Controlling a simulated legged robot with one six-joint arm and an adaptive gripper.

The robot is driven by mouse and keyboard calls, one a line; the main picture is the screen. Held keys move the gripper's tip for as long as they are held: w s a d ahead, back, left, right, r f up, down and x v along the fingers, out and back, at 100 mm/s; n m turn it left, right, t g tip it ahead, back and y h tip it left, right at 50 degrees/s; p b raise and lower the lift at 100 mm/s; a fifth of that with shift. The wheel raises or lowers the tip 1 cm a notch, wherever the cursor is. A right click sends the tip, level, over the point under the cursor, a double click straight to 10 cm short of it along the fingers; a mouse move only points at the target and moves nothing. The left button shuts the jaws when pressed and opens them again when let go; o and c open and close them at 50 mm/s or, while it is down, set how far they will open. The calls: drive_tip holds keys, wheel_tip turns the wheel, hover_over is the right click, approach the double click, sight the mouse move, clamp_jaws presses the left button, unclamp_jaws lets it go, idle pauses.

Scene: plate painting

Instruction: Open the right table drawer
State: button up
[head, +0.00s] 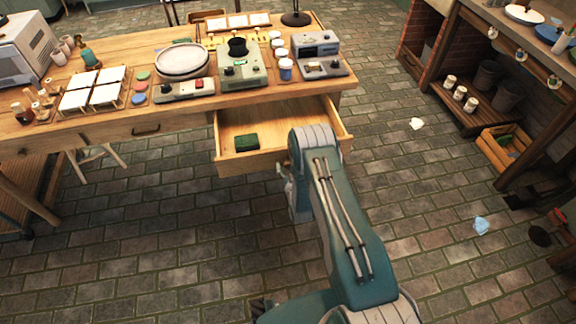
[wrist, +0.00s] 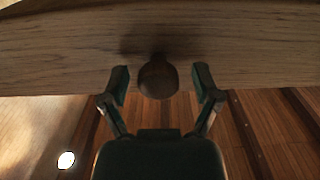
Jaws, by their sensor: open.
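The right table drawer (head: 243,163) is pulled out from under the wooden table, and a dark green block (head: 246,142) lies inside it. In the wrist view, a round dark wooden knob (wrist: 158,80) sticks out from a pale wooden face (wrist: 60,55), which looks like the drawer front. My gripper (wrist: 161,84) is open, with one finger on each side of the knob and gaps showing between them. In the head view, my arm hides the right part of the drawer front, the knob and most of the gripper.
The wooden table (head: 180,125) carries a grey plate (head: 182,61), white tiles, paint pots and devices. A left drawer with a dark handle (head: 146,130) is shut. Brick floor is clear around the drawer. A shelf unit and wooden crate (head: 508,147) stand at the right.

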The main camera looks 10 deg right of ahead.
drive_tip(key=shift+s, duration=0.1)
drive_tip(key=s, duration=1.1)
drive_tip(key=shift+s, duration=0.4)
